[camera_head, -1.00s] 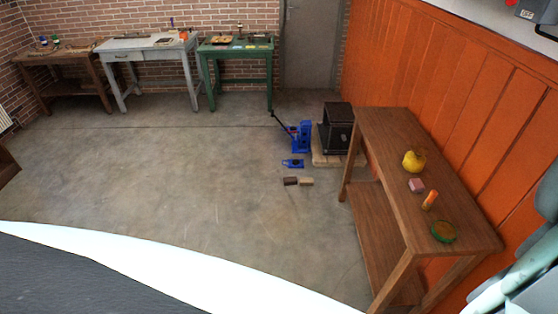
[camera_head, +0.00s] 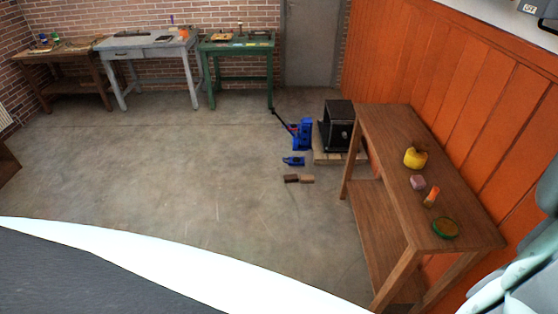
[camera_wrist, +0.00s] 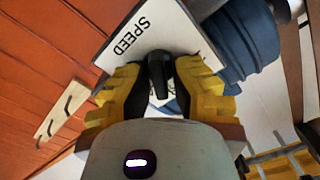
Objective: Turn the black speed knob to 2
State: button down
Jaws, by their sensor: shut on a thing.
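In the wrist view the black speed knob (camera_wrist: 160,72) sits on a white plate marked SPEED (camera_wrist: 132,36). My gripper (camera_wrist: 160,80) has yellow, ribbed fingers with dark pads, one on each side of the knob and closed on it. The fingers and knob cover most of the dial markings, so I cannot read the number at which the knob points. In the head view neither the knob nor my gripper shows; only part of my pale arm is at the right edge.
A blue rounded body (camera_wrist: 245,40) is close to the right finger. An orange panelled wall (camera_wrist: 40,75) lies to the left. In the head view a wooden table (camera_head: 385,150) stands along the orange wall, and the concrete floor (camera_head: 190,180) is mostly clear.

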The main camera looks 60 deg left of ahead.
jog(key=m+b, duration=0.3)
jog(key=b, duration=0.1)
jog(key=shift+d+f+m, duration=0.15)
jog(key=shift+f+m, duration=0.2)
jog(key=shift+m, duration=0.05)
jog(key=shift+m+b, duration=0.9)
jog(key=shift+b, duration=0.3)
jog(key=shift+r+m+b, duration=0.1)
jog(key=shift+m+b, duration=0.5)
jog(key=shift+m, duration=0.1)
jog(key=c, duration=1)
grip_release()
jog(key=shift+d+r, duration=0.15)
jog(key=shift+c, duration=0.2)
